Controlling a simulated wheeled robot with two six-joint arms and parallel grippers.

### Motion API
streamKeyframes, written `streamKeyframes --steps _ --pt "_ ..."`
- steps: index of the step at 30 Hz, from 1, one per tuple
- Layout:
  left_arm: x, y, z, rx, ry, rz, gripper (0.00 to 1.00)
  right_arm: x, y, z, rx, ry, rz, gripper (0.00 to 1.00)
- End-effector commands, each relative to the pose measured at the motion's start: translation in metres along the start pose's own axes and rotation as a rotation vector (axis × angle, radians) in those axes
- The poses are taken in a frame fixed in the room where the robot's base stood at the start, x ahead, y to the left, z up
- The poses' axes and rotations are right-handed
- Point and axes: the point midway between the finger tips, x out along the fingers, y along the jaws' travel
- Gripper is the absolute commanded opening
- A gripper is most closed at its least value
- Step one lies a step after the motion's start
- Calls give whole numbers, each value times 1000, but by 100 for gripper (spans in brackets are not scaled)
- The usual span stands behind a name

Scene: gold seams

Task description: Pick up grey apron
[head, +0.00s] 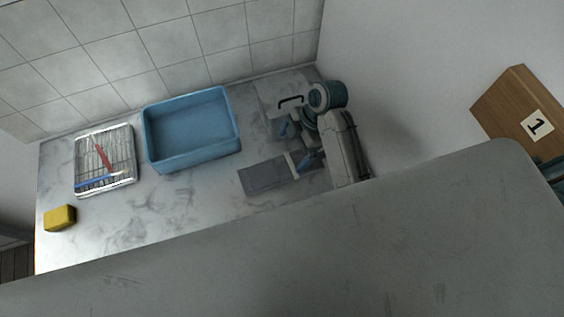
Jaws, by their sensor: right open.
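A flat dark grey folded cloth, the grey apron (262,177), lies on the marble counter (190,205), right of the blue basin. My right gripper (297,160) is open at the apron's right end, with my arm coming in from the right. The gripper partly covers that end. I cannot tell whether the fingers touch the cloth. My left gripper is not in view.
A blue basin (192,162) stands left of the apron. Further left are a wire rack (88,160) with a red and a blue item, and a yellow block (60,218). A large grey surface (300,265) hides the near area. A wooden board marked 1 (500,95) is at right.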

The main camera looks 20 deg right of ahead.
Motion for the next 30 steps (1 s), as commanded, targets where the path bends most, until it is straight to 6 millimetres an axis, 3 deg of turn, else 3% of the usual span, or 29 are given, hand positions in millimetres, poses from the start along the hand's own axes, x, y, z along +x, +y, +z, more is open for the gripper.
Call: streamKeyframes --steps 6,13,21,30 --pt "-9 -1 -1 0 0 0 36 32 -1 0 4 1 -2 100" --pt "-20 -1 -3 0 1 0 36 48 -3 1 5 -1 -3 100" --pt "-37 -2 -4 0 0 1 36 85 -4 4 5 -1 -1 100" --pt "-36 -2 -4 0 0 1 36 92 -4 5 4 -2 1 100"
